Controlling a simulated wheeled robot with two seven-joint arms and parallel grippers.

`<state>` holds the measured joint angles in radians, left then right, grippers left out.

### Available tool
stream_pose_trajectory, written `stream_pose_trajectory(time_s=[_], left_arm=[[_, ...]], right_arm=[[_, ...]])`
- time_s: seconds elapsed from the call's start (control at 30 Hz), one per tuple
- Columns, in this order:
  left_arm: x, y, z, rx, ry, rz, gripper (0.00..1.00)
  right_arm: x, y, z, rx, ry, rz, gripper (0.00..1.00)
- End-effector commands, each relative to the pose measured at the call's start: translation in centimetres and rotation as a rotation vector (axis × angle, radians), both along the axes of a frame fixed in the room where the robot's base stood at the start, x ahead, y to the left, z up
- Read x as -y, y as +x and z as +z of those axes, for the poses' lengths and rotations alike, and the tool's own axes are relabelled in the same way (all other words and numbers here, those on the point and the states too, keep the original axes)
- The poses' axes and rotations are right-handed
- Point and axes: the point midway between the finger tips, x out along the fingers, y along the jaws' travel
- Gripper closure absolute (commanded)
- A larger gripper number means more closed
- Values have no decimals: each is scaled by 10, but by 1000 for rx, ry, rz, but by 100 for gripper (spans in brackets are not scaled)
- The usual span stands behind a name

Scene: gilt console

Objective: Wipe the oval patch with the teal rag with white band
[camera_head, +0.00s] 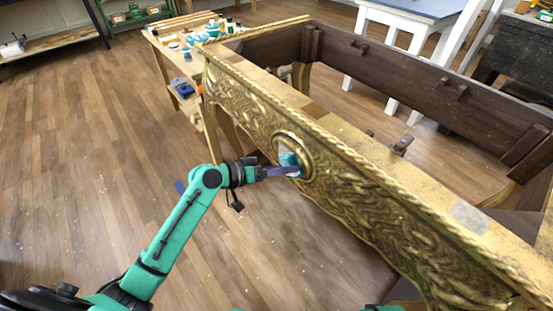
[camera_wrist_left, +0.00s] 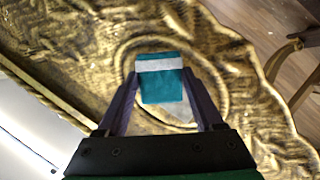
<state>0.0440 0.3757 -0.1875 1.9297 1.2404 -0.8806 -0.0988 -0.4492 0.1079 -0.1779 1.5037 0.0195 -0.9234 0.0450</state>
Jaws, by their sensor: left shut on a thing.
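The teal rag with white band (camera_wrist_left: 161,84) is between the fingers of my left gripper (camera_wrist_left: 160,78), which is shut on it. In the head view the rag (camera_head: 288,159) is at the carved front of the gilt console (camera_head: 262,113), over the oval medallion. The pale oval patch (camera_wrist_left: 178,110) shows partly below and beside the rag in the left wrist view; the rag hides the rest. In the head view a pale bit of the patch (camera_head: 283,148) shows above the rag. I cannot tell whether the rag touches the surface. My right gripper is not in view.
The console is an open frame with a dark inner rail (camera_head: 430,75). A wooden bench (camera_head: 160,47) with bottles and jars stands behind its far end. A white table (camera_head: 410,20) is at the back. The floor (camera_head: 90,130) at left is clear.

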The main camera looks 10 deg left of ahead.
Motion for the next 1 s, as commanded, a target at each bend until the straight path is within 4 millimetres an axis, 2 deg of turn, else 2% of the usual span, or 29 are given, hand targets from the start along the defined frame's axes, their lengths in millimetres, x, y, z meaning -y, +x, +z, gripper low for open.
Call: stream_pose_trajectory(time_s=[0.1,0.33,0.7,0.87,1.0], left_arm=[[11,-8,4,-1,-1,-2,76],[15,-10,0,2,-1,0,76],[-16,13,-3,3,1,1,76],[-20,17,-1,1,1,1,76],[-30,26,-4,3,1,1,76]], right_arm=[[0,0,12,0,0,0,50],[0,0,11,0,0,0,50],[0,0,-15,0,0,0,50],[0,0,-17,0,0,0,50],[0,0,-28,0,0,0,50]])
